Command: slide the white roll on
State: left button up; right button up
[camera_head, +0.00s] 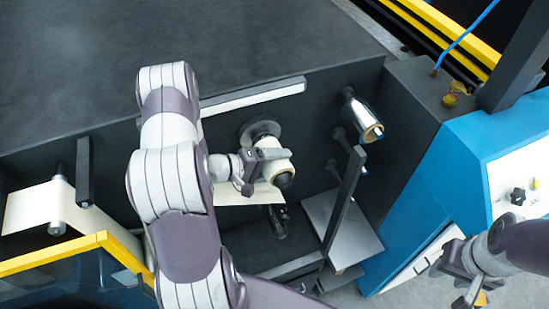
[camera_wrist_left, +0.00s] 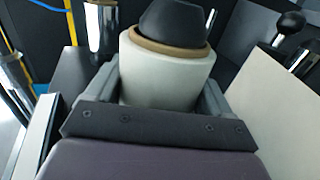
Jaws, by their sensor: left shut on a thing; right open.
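The white roll (camera_head: 277,168) is around a dark spindle whose rounded end (camera_head: 285,180) sticks out of its near face. A dark round flange (camera_head: 259,131) is behind the roll at the machine wall. My left gripper (camera_head: 262,172) is shut on the roll from the side. In the left wrist view the white roll (camera_wrist_left: 163,82) sits between the two fingers, with a brown core ring (camera_wrist_left: 168,47) around the dark spindle end (camera_wrist_left: 173,22). Whether the roll touches the flange is hidden. My right gripper (camera_head: 463,272) is open and empty at the lower right, by the blue cabinet.
A shiny metal roll (camera_head: 361,115) is on the wall to the right. A dark upright bar (camera_head: 343,205) and a grey plate (camera_head: 341,227) are below it. A cream web (camera_head: 40,207) runs over a roller at the left. A blue cabinet (camera_head: 461,165) bounds the right side.

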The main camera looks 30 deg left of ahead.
pick_arm(q)
jog(key=shift+w+a, duration=0.1)
jog(key=o, duration=1.3)
jog(key=shift+w+f, duration=0.1)
jog(key=shift+f, duration=0.05)
jog(key=shift+f+b, duration=0.3)
jog(key=shift+b, duration=0.4)
jog(key=b+v, duration=0.3)
jog(key=v, duration=1)
jog(key=shift+w+r, duration=0.15)
jog(key=shift+r, duration=0.05)
